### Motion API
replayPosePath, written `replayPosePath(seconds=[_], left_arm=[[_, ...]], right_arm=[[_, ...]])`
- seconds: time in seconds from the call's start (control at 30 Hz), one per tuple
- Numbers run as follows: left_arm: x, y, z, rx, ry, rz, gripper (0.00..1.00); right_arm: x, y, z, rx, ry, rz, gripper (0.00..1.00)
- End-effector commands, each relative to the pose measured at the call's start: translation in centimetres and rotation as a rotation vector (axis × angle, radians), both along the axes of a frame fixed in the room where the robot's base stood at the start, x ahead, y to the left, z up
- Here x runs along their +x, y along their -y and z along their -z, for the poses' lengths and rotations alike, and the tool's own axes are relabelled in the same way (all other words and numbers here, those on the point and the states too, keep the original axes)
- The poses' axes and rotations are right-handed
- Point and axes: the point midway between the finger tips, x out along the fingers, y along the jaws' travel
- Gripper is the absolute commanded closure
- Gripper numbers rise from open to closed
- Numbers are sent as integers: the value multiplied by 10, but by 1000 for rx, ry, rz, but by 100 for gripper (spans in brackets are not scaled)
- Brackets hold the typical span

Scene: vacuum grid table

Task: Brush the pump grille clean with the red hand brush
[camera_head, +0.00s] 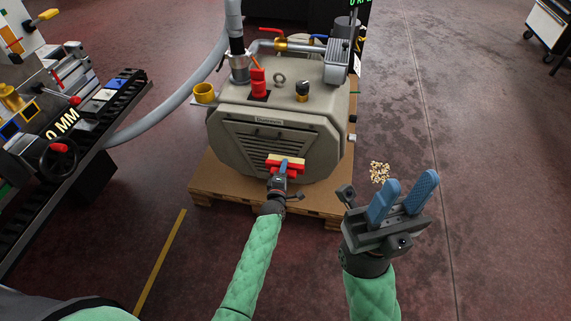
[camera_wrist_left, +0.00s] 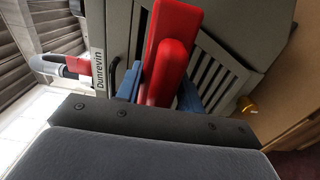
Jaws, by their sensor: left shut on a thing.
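The red hand brush (camera_head: 272,163) is at the lower right part of the pump grille (camera_head: 262,139), on the front of the grey pump (camera_head: 310,115). My left gripper (camera_head: 284,168) is shut on the brush; a pale strip shows along its upper edge. In the left wrist view the red brush (camera_wrist_left: 172,60) stands between the blue fingers of my left gripper (camera_wrist_left: 158,88), in front of the grille slats (camera_wrist_left: 215,65). Whether the bristles touch the slats cannot be told. My right gripper (camera_head: 404,200) is open and empty, right of the pump above the floor.
The pump stands on a wooden pallet (camera_head: 211,182). A small pile of pale and dark bits (camera_head: 379,172) lies on the floor near my right gripper. A machine with a black rail (camera_head: 110,105) stands at the left, and a grey hose (camera_head: 160,125) runs to the pump.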

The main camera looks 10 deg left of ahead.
Motion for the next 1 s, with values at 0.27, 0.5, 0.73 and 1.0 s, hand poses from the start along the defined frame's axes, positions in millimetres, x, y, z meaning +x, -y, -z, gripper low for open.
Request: replayPosePath(seconds=[0.27,0.5,0.73,1.0], left_arm=[[-5,0,0,0,1,0,95],[-7,0,-1,0,0,0,95],[-23,-1,-1,0,0,0,95],[-35,-1,-1,-1,1,0,95]], right_arm=[[0,0,-2,0,0,0,64],[0,0,-4,0,0,0,64],[0,0,-10,0,0,0,64],[0,0,-13,0,0,0,64]])
